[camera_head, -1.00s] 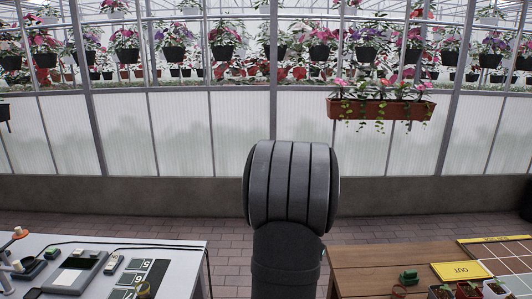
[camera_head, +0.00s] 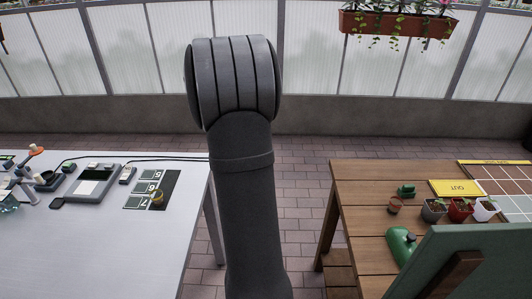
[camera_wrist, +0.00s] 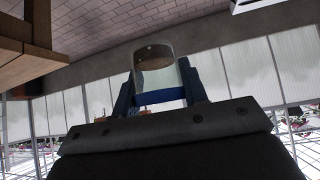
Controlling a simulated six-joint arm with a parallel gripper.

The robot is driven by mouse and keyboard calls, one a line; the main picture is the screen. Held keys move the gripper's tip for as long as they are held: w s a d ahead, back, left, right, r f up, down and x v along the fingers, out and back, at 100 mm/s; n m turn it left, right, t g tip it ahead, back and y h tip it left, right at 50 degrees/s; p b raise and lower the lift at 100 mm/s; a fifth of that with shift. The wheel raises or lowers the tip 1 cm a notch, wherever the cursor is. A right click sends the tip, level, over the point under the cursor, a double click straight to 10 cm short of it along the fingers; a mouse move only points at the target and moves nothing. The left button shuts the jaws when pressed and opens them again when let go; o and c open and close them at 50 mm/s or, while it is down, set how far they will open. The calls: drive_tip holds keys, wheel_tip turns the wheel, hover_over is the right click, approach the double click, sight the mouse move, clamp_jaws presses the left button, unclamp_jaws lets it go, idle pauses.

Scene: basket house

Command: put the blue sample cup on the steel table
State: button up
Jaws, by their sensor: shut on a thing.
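The blue sample cup (camera_wrist: 161,98) is in the wrist view. It has clear walls, a blue band at the gripper end and a brown round face at the other. My gripper (camera_wrist: 158,92) is shut on it, with a blue finger on each side. In the head view my arm rises in the middle, and neither the gripper nor the cup shows there. The steel table (camera_head: 80,245) is the pale grey table at the left of the head view.
On the steel table are a grey device (camera_head: 95,184), a number card (camera_head: 153,188) with a small amber ring-like item (camera_head: 157,197), and cables. The table's front is clear. At right, a wooden table (camera_head: 360,180) holds potted seedlings (camera_head: 460,208), a yellow OUT sign (camera_head: 456,188) and a green can (camera_head: 400,245).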

drive_tip(key=a+f+n+y, duration=0.2)
drive_tip(key=a+f+n, duration=0.1)
drive_tip(key=a, duration=1.2)
drive_tip(key=a+f+n+y, duration=0.2)
drive_tip(key=a+n, duration=0.1)
drive_tip(key=a, duration=1.3)
drive_tip(key=shift+g, duration=0.3)
drive_tip(key=shift+s+d+f, duration=0.1)
drive_tip(key=shift+f, duration=1.5)
drive_tip(key=shift+s+d+f, duration=0.1)
drive_tip(key=shift+f, duration=1.5)
drive_tip(key=shift+f, duration=0.5)
drive_tip(key=o, duration=1.1)
drive_tip(key=shift+o, duration=0.2)
drive_tip(key=v, duration=1.7)
drive_tip(key=shift+d, duration=0.3)
